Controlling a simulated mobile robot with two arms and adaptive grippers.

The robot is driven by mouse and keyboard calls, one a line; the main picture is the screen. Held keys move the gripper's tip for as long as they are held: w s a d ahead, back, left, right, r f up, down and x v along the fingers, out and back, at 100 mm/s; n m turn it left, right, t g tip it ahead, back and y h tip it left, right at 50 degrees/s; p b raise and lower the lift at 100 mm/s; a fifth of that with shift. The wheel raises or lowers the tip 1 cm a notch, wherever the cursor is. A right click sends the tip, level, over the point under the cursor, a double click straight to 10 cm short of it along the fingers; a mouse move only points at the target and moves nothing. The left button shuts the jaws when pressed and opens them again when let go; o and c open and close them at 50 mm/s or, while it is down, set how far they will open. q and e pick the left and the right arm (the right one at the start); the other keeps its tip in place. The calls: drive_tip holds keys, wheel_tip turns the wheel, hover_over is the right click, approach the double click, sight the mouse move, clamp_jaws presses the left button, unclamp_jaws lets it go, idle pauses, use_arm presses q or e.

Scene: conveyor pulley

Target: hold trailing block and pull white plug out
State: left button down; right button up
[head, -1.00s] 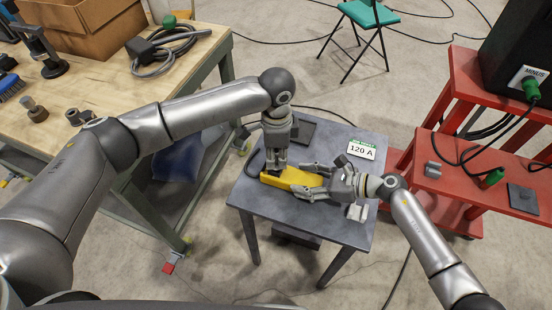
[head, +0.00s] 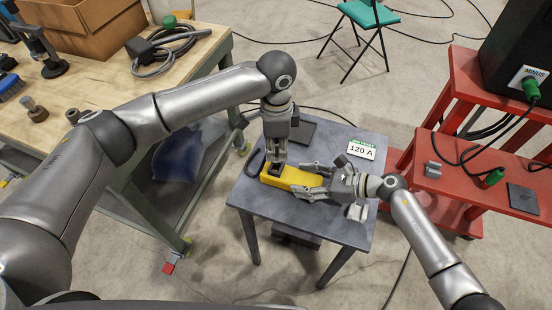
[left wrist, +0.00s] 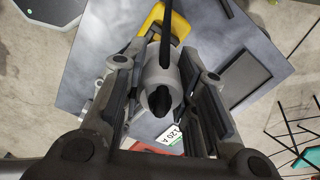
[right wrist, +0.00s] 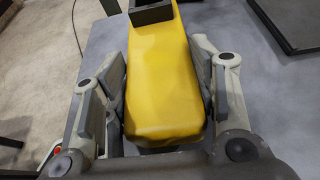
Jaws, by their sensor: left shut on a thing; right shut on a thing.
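The trailing block (head: 305,180) is a yellow box lying on the small grey table, with a black socket collar (head: 276,169) on its left end. My right gripper (head: 312,182) is shut on the block's near end; the right wrist view shows the yellow body (right wrist: 165,75) between both fingers and part of the collar (right wrist: 152,12). My left gripper (head: 277,160) points down just above the collar. In the left wrist view its fingers are shut on the whitish round plug (left wrist: 161,75), with a dark cable across it. Whether the plug's lower end still touches the socket is hidden.
The grey table (head: 335,225) also carries a dark flat plate (head: 302,131) and a "120 A" sign (head: 361,149). A wooden workbench (head: 95,85) stands left, and a red cart (head: 455,185) with green plugs stands right. A dark cable loops beside the block.

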use_arm(q)
drive_tip(key=shift+r, duration=2.45)
use_arm(e)
drive_tip(key=o, duration=1.6)
drive_tip(key=shift+c, duration=0.2)
drive_tip(key=o, duration=0.4)
drive_tip(key=shift+o, duration=0.4)
